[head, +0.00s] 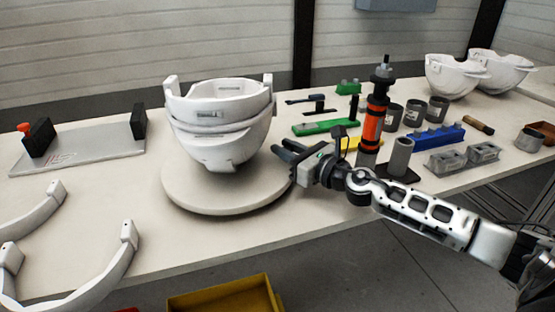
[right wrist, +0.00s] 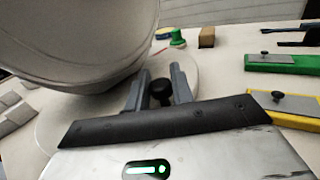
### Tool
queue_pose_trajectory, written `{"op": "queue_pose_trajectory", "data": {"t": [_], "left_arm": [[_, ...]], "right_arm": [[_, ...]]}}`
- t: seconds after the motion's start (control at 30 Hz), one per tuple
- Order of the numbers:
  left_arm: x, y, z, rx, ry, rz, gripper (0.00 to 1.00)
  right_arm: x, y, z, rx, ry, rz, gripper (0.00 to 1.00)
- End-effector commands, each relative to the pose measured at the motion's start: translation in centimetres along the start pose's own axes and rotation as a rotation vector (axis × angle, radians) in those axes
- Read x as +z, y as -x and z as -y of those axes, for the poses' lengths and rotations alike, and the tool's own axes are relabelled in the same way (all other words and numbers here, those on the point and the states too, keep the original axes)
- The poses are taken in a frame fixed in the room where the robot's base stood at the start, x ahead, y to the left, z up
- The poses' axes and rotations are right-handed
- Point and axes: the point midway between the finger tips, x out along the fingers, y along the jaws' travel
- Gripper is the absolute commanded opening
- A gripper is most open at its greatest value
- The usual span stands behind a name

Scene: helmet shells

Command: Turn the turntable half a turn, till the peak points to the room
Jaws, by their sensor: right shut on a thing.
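A round off-white turntable (head: 215,205) sits on the bench, left of centre in the head view. A white helmet shell stack (head: 218,128) stands on it, and its pale curved underside (right wrist: 75,45) fills the upper left of the right wrist view. I cannot tell for sure which way the peak points. My right gripper (head: 282,151) reaches in from the right at the turntable's right edge. In the right wrist view its two grey fingers are closed on a small dark knob (right wrist: 161,91) at the turntable (right wrist: 185,62). The left gripper is out of view.
A flat plate with black blocks (head: 80,150) lies at the left, and white curved frames (head: 90,285) at front left. Right of the turntable stand an orange-and-black tool (head: 374,120), a green block (head: 320,128), a blue block (head: 436,136) and grey cups. More shells (head: 455,80) stand far right.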

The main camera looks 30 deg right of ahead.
Motion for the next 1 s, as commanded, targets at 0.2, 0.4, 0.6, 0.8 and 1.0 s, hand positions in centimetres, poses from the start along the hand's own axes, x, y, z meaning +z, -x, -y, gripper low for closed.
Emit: {"op": "queue_pose_trajectory", "data": {"t": [0.2, 0.4, 0.6, 0.8, 1.0], "left_arm": [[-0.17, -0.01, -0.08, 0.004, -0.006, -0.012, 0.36], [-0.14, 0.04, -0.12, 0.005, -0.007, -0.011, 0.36], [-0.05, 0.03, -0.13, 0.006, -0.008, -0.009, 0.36], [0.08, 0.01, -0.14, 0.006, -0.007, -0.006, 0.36], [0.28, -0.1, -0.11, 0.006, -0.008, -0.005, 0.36]], "right_arm": [[-0.08, 0.17, 0.39, 0.007, -0.003, -0.001, 0.0], [-0.03, 0.18, 0.42, 0.008, -0.003, -0.001, 0.0], [-0.04, 0.18, 0.43, 0.007, -0.002, -0.001, 0.4], [-0.03, 0.17, 0.44, 0.007, -0.001, -0.001, 0.43], [-0.2, 0.64, 0.48, 0.006, -0.001, -0.002, 0.43]]}}
